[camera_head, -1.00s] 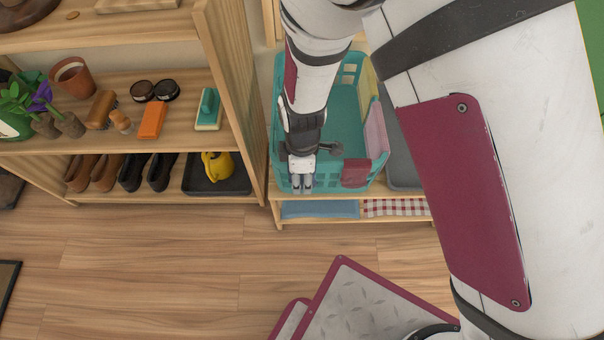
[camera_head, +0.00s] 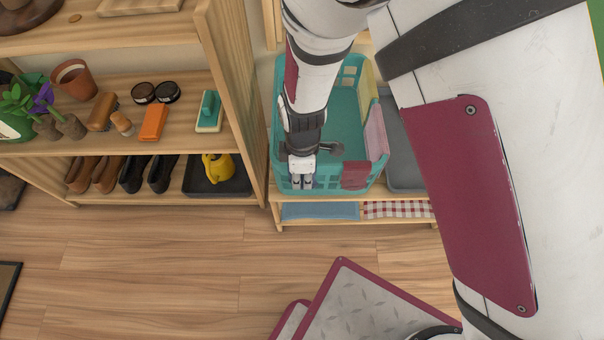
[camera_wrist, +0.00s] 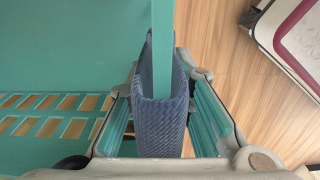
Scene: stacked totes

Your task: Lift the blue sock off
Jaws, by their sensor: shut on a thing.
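The blue sock (camera_wrist: 160,125) is a dark blue ribbed knit piece, draped over the thin rim of the teal basket (camera_wrist: 162,30) in the wrist view. Part of it hangs on each side of the rim. My gripper (camera_wrist: 162,110) has one finger on each side of the sock and is shut on it. In the head view my gripper (camera_head: 302,183) points down at the near left wall of the teal basket (camera_head: 345,110). The sock is mostly hidden there by my fingers.
A yellow cloth (camera_head: 368,85), a pink cloth (camera_head: 376,135) and a dark red cloth (camera_head: 355,176) hang on the basket's right and near rims. A grey bin (camera_head: 403,160) stands to the right. A wooden shelf (camera_head: 232,90) rises close on the left.

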